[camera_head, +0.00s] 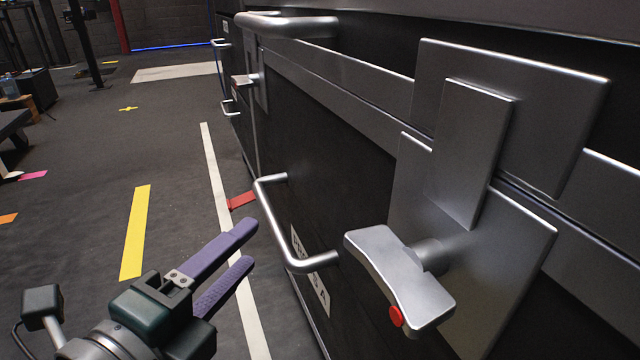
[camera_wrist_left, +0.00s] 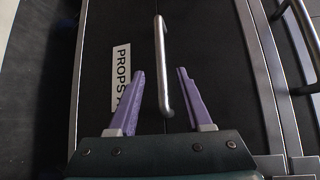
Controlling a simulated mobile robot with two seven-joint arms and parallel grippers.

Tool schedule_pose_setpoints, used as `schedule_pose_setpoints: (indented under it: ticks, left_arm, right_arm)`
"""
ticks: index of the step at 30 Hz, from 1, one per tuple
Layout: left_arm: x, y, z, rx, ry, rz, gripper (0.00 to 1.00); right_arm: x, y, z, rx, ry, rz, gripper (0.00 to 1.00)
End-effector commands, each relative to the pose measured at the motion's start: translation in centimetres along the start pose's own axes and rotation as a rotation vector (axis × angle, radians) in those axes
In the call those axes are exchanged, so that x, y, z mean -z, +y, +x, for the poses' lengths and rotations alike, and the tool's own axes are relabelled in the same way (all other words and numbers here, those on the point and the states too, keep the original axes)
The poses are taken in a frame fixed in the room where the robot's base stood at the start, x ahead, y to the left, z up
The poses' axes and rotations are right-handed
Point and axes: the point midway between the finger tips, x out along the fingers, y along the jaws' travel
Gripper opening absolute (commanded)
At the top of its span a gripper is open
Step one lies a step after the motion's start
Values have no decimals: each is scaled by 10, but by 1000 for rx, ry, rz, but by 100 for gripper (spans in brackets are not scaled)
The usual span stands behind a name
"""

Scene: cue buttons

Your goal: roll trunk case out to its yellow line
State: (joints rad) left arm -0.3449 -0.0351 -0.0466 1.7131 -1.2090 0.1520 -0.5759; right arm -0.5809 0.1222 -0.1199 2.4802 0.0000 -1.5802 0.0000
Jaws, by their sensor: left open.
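The trunk case (camera_head: 350,190) is large and dark with metal edging, and fills the right side of the head view. A silver bar handle (camera_head: 283,230) stands out from its side, beside a white label. My left gripper (camera_head: 250,245) is open and empty, to the left of this handle in the head view. In the left wrist view the handle (camera_wrist_left: 160,65) runs up from between the two purple fingers (camera_wrist_left: 160,90), with its lower end between them; I cannot tell if they touch it. A yellow line (camera_head: 135,232) lies on the floor left of the case. My right gripper is not in view.
A butterfly latch (camera_head: 400,275) with a red button juts from the case at right. Another handle (camera_head: 290,25) is higher up. A long white floor line (camera_head: 222,190) runs along the case, with red tape (camera_head: 242,200) beside it. The floor to the left is mostly clear.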

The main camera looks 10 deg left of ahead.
Motion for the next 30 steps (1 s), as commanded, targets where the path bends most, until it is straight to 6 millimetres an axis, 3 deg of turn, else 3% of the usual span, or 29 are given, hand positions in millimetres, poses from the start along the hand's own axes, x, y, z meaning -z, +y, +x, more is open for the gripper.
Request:
schedule_pose_setpoints:
  ticks: [3,10,23,30]
  left_arm:
    - [0,0,25,4,0,4,50]
    - [0,1,59,2,0,1,50]
    - [0,0,70,-1,-1,-1,50]
    - [0,0,70,-1,-1,-1,24]
  right_arm:
    - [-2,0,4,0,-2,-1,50]
    - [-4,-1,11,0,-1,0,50]
    - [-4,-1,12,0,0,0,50]
    - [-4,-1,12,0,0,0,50]
